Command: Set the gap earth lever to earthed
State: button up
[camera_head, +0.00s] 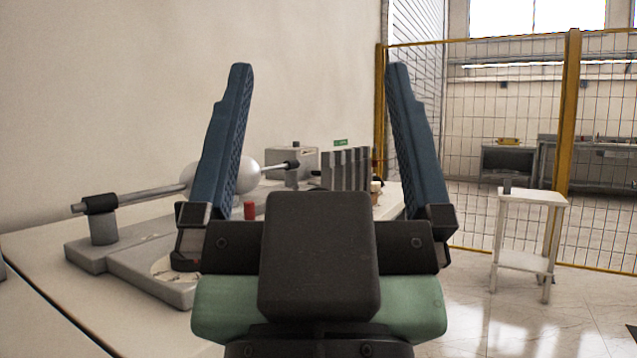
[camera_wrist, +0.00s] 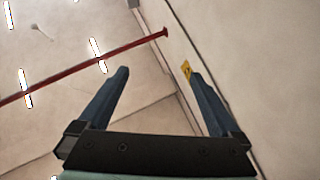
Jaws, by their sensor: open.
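My gripper (camera_head: 319,72) is raised close in front of the head camera, its two blue fingers spread wide and empty. The wrist view shows the same open fingers (camera_wrist: 159,76), pointing up at the ceiling and walls. Behind the left finger, a sphere gap apparatus stands on the bench, with a pale sphere (camera_head: 248,174), a long metal rod (camera_head: 150,194) and a grey base (camera_head: 95,257). A small red part (camera_head: 249,210) shows between the fingers. I cannot tell which part is the gap earth lever; my gripper hides some of the apparatus.
The white bench (camera_head: 40,290) runs along the left wall. A grey box (camera_head: 291,166) and a ribbed grey block (camera_head: 346,169) stand farther back. A yellow-framed mesh fence (camera_head: 568,120) and a small white table (camera_head: 530,200) are at right. The floor between is clear.

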jog(key=shift+r+p, duration=0.4)
jog(key=c, duration=0.5)
notch_tip(320, 180, up, 8)
jog(key=p, duration=0.8)
jog(key=c, duration=0.9)
notch_tip(320, 180, up, 30)
jog(key=p, duration=3)
jog(key=shift+r, duration=0.15)
grip_shut()
jog(key=shift+w, duration=0.15)
